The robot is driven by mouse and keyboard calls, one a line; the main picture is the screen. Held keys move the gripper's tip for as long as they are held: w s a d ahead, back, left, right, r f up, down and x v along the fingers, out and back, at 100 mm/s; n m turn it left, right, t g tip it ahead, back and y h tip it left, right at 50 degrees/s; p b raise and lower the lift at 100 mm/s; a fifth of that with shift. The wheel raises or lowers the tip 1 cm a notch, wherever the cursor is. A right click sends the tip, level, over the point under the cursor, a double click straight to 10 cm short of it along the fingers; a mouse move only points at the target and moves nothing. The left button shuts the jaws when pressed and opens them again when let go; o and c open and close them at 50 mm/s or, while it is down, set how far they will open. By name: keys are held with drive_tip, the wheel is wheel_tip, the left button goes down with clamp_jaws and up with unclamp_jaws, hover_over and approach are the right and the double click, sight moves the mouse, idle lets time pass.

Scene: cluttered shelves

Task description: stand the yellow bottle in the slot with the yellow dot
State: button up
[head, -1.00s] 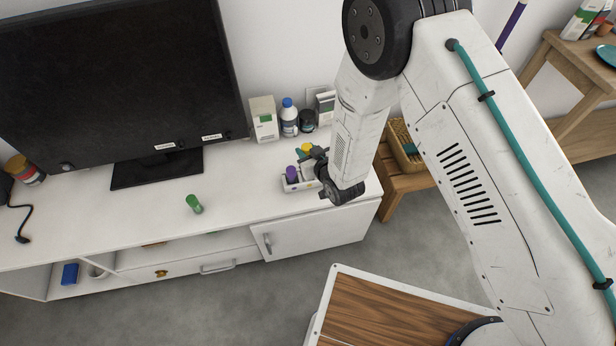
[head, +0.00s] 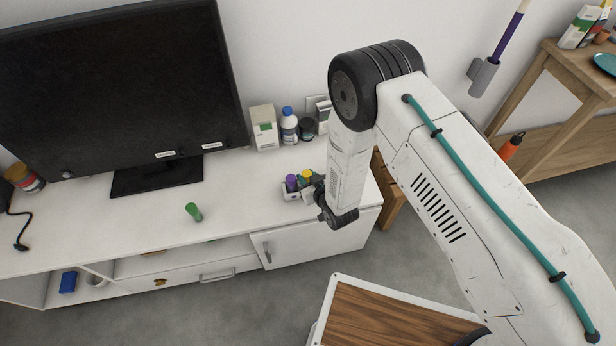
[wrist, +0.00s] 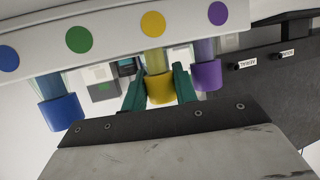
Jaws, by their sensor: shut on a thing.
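The yellow bottle (wrist: 161,90) is between my gripper's (wrist: 160,88) two teal fingers, which are shut on its cap. In the wrist view, upside down, its body runs behind the white rack wall (wrist: 110,15) at the yellow dot (wrist: 153,24). Its cap is about level with the purple and blue caps. Whether its base touches the slot floor is hidden. In the head view the yellow cap (head: 307,174) shows at the rack, beside my gripper (head: 314,182), which is partly hidden by my wrist.
The purple bottle (wrist: 207,75) and blue bottle (wrist: 60,110) stand at their matching dots. The space at the green dot (wrist: 79,39) looks empty. A green bottle (head: 194,212) is apart on the white cabinet. Cartons and bottles (head: 289,125) stand behind the rack; a television (head: 120,90) is left.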

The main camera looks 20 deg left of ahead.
drive_tip(key=o, duration=0.7)
drive_tip(key=shift+f, duration=0.1)
drive_tip(key=v, duration=1.2)
drive_tip(key=w+d+r+m+h, duration=0.2)
drive_tip(key=w+d+r+h, duration=0.15)
drive_tip(key=w+r, duration=0.8)
drive_tip(key=s+d+r+m+g+h, duration=0.2)
drive_tip(key=d+r, duration=0.8)
drive_tip(key=r, duration=0.2)
drive_tip(key=s+d+r+m+g+h, duration=0.1)
drive_tip(key=s+d+r+m+h, duration=0.1)
drive_tip(key=d+r, duration=0.9)
drive_tip(key=s+d+r+m+g, duration=0.1)
drive_tip(key=s+d+r, duration=0.3)
drive_tip(key=s, duration=0.4)
drive_tip(key=s+d+r+m+g+h, duration=0.1)
drive_tip(key=s+d+r, duration=0.3)
drive_tip(key=s, duration=0.5)
drive_tip(key=s+d+r+m+g+h, duration=0.1)
drive_tip(key=s+d+r+g, duration=0.2)
drive_tip(key=s, duration=0.6)
drive_tip(key=shift+s+d+r, duration=0.1)
drive_tip(key=shift+d+r, duration=0.8)
drive_tip(key=shift+r, duration=0.3)
